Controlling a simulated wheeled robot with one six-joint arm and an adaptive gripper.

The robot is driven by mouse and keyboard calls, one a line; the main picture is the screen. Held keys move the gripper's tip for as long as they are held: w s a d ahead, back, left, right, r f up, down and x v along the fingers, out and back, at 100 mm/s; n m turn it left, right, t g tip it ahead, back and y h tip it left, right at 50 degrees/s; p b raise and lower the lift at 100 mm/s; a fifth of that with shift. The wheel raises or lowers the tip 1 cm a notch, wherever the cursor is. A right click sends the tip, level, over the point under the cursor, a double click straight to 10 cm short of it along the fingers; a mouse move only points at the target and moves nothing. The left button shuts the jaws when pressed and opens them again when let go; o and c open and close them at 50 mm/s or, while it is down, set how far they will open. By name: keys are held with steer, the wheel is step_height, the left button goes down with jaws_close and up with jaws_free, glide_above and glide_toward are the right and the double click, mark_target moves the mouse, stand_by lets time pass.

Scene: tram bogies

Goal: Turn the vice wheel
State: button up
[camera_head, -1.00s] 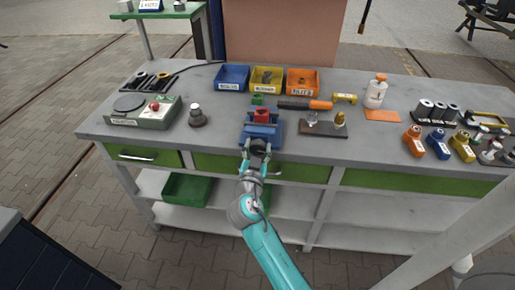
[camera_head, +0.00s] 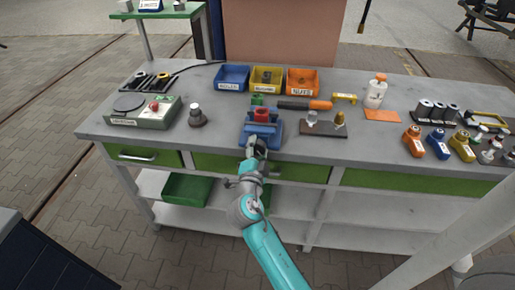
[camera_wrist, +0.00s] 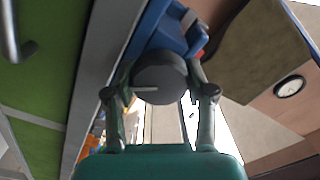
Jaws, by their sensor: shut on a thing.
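The blue vice (camera_head: 262,128) stands at the front edge of the grey workbench, with a red block (camera_head: 262,115) at its jaws. In the wrist view the vice body (camera_wrist: 168,35) is at the top. The dark round vice wheel (camera_wrist: 160,78) sits between my fingers. My gripper (camera_head: 256,150) reaches up from below to the front of the vice. In the wrist view my gripper (camera_wrist: 158,95) is shut on the wheel, one finger on each side. The wheel's far side is hidden.
Blue (camera_head: 232,77), yellow (camera_head: 267,78) and orange bins (camera_head: 302,80) stand behind the vice. A plate with small fittings (camera_head: 325,123) is close at right. Green drawers (camera_head: 300,170) lie under the bench edge.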

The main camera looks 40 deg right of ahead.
steer(key=shift+f+m, duration=0.15)
steer(key=shift+m, duration=0.25)
steer(key=o, duration=1.2)
steer(key=shift+c, duration=0.2)
steer(key=shift+a, duration=0.1)
steer(key=v, duration=1.2)
